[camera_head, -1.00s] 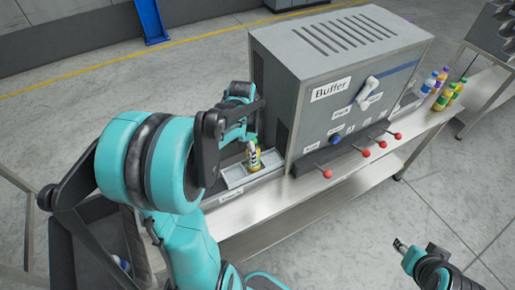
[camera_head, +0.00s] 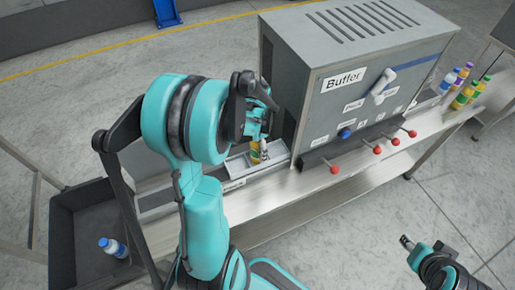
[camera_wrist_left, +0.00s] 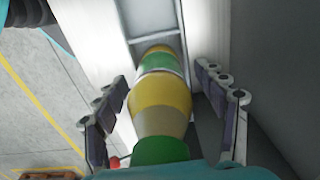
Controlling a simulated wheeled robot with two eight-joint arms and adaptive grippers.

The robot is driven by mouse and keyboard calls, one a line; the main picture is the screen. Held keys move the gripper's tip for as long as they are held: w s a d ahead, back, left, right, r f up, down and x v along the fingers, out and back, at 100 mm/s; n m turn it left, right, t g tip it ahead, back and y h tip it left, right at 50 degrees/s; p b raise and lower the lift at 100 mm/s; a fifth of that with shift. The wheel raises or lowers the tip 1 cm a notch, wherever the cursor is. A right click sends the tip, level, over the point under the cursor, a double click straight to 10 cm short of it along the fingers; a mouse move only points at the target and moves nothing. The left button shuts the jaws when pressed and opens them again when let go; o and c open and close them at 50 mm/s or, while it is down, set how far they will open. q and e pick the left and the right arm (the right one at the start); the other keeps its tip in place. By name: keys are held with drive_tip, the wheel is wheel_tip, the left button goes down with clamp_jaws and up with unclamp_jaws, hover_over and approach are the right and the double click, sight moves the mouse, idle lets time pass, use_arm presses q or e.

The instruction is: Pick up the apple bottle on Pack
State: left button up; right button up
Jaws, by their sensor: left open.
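The apple bottle (camera_head: 256,153), yellow with a green cap and pale label, stands in the grey Pack tray (camera_head: 236,170) beside the Buffer machine. My left gripper (camera_head: 262,128) is over it in the head view and hides its upper part. In the left wrist view the bottle (camera_wrist_left: 160,100) lies between the two spread fingers of the open left gripper (camera_wrist_left: 160,80), with visible gaps on both sides. My right gripper (camera_head: 406,243) is at the lower right, far from the bottle; its jaw state is unclear.
The Buffer machine (camera_head: 350,95) stands right of the tray, with several red-knobbed levers (camera_head: 378,148) in front. Several bottles (camera_head: 462,90) stand at the far right of the bench. A dark bin (camera_head: 72,225) at lower left holds a blue-capped bottle (camera_head: 112,247).

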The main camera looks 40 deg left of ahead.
use_arm(q)
drive_tip(key=c, duration=1.5)
drive_tip(key=shift+r, duration=0.1)
